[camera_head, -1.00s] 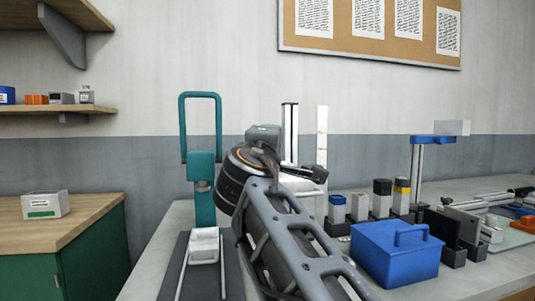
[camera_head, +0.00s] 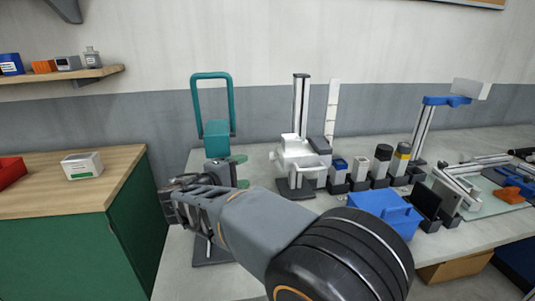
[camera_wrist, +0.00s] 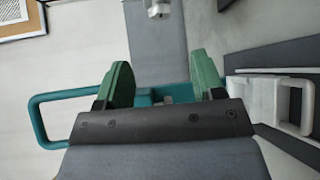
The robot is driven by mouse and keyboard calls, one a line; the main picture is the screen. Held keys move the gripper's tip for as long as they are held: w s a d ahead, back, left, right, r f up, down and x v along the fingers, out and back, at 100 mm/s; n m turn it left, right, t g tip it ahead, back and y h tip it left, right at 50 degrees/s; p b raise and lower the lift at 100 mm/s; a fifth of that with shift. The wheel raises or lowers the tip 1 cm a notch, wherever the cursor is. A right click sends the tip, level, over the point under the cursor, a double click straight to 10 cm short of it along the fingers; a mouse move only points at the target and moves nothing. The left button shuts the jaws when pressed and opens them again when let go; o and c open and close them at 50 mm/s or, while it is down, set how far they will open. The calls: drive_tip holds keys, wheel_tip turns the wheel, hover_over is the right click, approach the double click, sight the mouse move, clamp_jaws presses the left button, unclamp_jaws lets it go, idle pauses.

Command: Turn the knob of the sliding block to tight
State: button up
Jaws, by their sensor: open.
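I cannot make out the knob or its setting. A pale block (camera_wrist: 262,100) with a loop-like end sits by two rails on a dark base in the wrist view; it may be the sliding block.
A white stand-mounted device (camera_head: 300,153) is right of the gripper, beside several small capped blocks (camera_head: 382,158) and a blue box (camera_head: 378,208). A wooden-topped green cabinet (camera_head: 80,235) is at left. Bare bench (camera_head: 185,225) shows beside my arm.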

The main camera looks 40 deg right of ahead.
sight(272, 157)
drive_tip(key=x, duration=1.2)
drive_tip(key=shift+d, duration=0.15)
drive_tip(key=c, duration=0.9)
drive_tip(key=shift+f, duration=0.1)
